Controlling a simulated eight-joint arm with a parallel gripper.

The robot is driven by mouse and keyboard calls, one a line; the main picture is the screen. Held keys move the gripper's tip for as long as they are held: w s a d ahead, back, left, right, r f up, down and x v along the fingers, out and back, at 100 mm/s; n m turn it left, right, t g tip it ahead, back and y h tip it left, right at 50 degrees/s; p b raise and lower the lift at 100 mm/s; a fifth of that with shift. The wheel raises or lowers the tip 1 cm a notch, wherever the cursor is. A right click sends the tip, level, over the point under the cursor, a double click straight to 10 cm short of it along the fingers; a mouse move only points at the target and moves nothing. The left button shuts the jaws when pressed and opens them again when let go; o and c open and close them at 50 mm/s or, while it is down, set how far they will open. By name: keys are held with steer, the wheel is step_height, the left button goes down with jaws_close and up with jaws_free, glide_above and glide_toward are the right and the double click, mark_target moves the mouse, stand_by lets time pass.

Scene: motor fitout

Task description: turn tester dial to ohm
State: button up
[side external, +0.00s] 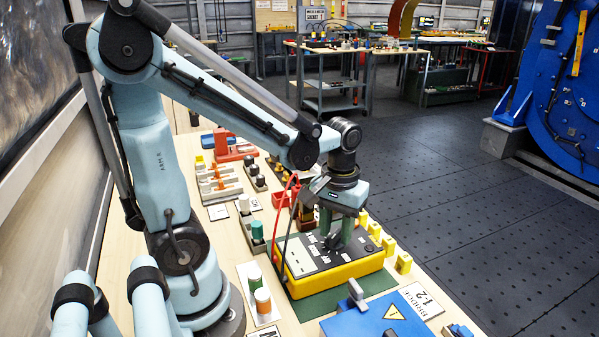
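The yellow tester (340,278) with a dark top panel lies on a green mat (378,277) near the table's right edge. Its black dial (333,242) sits on the panel's right half. My gripper (337,232) points down over the dial, its two green fingers spaced apart with their tips at about the dial's height. I cannot tell whether the fingers touch the dial or stand just beside it. The panel markings, including the ohm mark, are too small to read, and the dial's pointing direction is unclear.
Red and black leads (278,215) rise at the tester's left. Yellow blocks (403,262) line the table's right edge. A blue box (372,318) with a warning triangle stands in front. Green and orange cylinders (262,299) stand at the left.

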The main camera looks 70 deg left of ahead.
steer(key=shift+f, duration=0.2)
steer(key=shift+c, duration=0.4)
jaws_close()
steer(key=shift+n, duration=3.4)
steer(key=shift+o, duration=0.4)
jaws_free()
